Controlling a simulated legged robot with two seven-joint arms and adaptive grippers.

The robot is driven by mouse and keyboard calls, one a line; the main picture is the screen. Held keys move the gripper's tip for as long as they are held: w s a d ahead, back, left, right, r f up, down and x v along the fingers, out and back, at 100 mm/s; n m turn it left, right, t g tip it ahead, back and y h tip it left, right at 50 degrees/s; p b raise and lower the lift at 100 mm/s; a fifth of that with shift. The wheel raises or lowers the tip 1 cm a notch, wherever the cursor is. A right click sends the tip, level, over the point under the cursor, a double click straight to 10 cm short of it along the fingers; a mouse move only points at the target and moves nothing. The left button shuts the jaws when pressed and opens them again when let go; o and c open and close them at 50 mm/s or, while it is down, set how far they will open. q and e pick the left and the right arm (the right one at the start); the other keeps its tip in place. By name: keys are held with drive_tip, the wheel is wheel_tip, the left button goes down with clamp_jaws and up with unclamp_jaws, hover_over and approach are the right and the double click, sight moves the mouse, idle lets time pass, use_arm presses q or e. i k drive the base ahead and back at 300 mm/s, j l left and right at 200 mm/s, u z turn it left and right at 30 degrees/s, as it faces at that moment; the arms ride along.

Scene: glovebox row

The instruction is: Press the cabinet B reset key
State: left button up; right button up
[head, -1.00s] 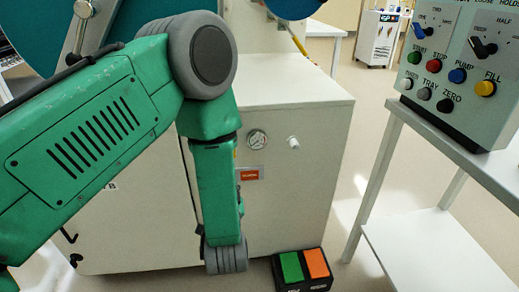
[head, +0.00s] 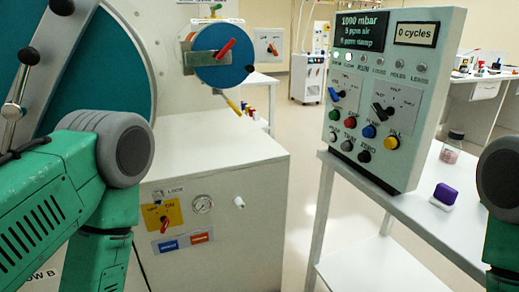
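A grey control panel (head: 402,30) stands upright on a white stand at the right in the head view. I cannot read any reset label. A white cabinet (head: 240,170) stands left of the panel; lettering ending in B shows at the lower left. My two arms show at the left and right edges, but both grippers are out of view.
The white stand (head: 455,232) carries a purple-topped block (head: 444,195) and a small jar (head: 452,147) right of the panel. A blue round port (head: 220,62) sits behind. Floor shows between cabinet and stand.

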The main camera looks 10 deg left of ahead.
sight(167, 247)
drive_tip(key=u, duration=1.1)
drive_tip(key=k+l+u, duration=0.1)
drive_tip(key=k+u, duration=0.35)
drive_tip(key=k, duration=0.2)
